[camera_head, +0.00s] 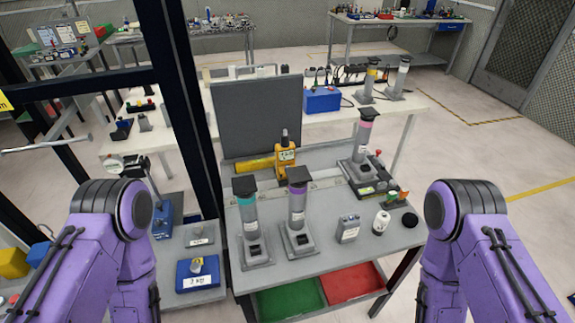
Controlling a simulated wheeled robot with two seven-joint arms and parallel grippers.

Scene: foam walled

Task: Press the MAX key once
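No key marked MAX can be read at this size. A yellow handheld device with a small pale display (286,155) stands upright at the back of the grey workbench (325,262), in front of a dark grey panel (257,118). Its keys are too small to tell apart. My two purple arms come in at the left and right edges of the picture, on either side of the bench. Neither gripper shows, and nothing is seen touching the device.
Dispensers with teal (247,219), purple (297,211) and pink (364,149) bands stand on the bench. A small grey box (348,228) and a white bottle (381,222) sit at the front right. Green (290,299) and red (352,282) trays lie below. A dark post (186,100) rises at left.

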